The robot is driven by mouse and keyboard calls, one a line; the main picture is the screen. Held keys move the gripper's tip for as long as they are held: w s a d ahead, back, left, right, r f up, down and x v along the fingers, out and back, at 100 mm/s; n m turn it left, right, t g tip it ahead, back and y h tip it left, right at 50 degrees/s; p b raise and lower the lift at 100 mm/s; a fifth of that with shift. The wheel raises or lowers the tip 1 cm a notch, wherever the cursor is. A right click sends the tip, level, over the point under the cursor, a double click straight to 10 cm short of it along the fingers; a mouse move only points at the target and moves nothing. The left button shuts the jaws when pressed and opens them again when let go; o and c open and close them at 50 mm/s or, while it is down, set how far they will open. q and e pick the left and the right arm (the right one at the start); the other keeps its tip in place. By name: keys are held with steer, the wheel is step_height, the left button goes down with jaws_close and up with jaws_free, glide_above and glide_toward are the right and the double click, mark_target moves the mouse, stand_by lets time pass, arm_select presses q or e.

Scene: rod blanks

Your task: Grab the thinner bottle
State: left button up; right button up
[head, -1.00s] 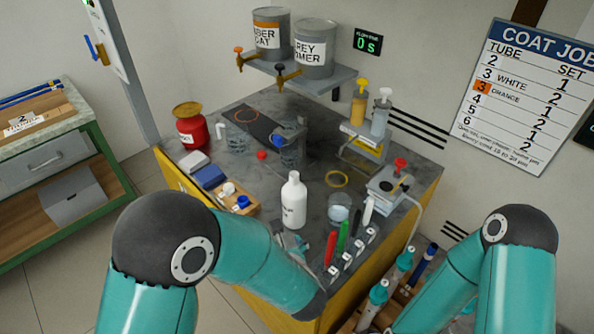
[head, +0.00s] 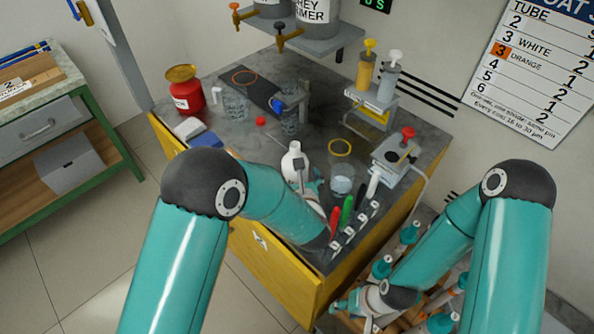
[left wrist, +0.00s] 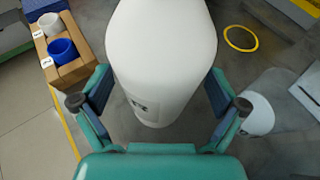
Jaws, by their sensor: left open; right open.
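A white bottle (head: 292,162) stands on the grey bench top, partly hidden in the head view by my left gripper (head: 309,182). In the left wrist view the white bottle (left wrist: 165,55) fills the middle, with part of a dark-lettered label low on its side. The open fingers of my left gripper (left wrist: 160,105) are on either side of the bottle, with gaps showing at their tips. My right gripper (head: 354,309) is low at the bench's front right, open, away from the bottle and near a rack of teal-topped items.
A clear cup (head: 342,181) and red and green pens (head: 347,212) stand just right of the bottle. A yellow ring (head: 340,147) lies behind.

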arm_select(q)
steer(key=shift+w+f, duration=0.1)
steer(key=shift+w, duration=0.15)
steer(key=c, duration=1.8)
steer(key=shift+o, duration=0.2)
